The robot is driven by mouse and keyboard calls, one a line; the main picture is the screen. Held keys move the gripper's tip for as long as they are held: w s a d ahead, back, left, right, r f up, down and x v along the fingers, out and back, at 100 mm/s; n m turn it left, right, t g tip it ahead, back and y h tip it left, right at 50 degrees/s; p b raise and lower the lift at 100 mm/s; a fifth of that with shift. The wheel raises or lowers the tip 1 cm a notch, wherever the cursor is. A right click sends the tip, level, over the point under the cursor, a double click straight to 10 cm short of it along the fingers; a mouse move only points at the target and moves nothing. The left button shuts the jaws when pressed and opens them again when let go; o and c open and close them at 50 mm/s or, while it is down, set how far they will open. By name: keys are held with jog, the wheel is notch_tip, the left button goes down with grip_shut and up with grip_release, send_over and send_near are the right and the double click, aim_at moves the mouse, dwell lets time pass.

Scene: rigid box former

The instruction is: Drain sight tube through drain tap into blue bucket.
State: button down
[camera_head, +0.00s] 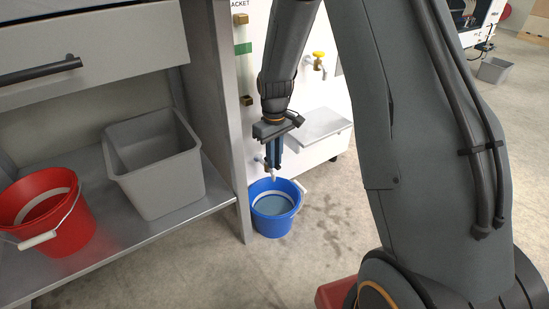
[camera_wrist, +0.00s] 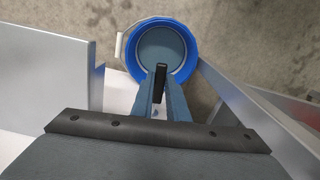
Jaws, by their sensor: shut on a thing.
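The blue bucket (camera_head: 272,226) stands on the floor below my gripper, beside the shelf's end post. It also shows in the wrist view (camera_wrist: 191,70), with a flat grey-blue surface inside that looks like liquid. My gripper (camera_head: 275,165) points down above the bucket, against the white machine front. In the wrist view my gripper (camera_wrist: 160,85) is shut on a small black lever (camera_wrist: 160,80), apparently the drain tap's handle. The tap's body is mostly hidden by the fingers.
A red bucket (camera_head: 66,234) and a grey bin (camera_head: 161,172) stand on the metal shelf (camera_head: 125,238) at left. A yellow-handled valve (camera_head: 319,56) and a light grey ledge (camera_head: 318,127) are right of my gripper. The floor right of the blue bucket is clear.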

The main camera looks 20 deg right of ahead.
jog(key=shift+s+a+r+m+p, duration=0.15)
jog(key=shift+m+p, duration=0.25)
jog(key=shift+p, duration=0.55)
jog(key=shift+m+p, duration=0.3)
jog(key=c, duration=1.7)
grip_release()
jog(key=shift+r+p, duration=1.55)
jog(key=shift+r, duration=2.25)
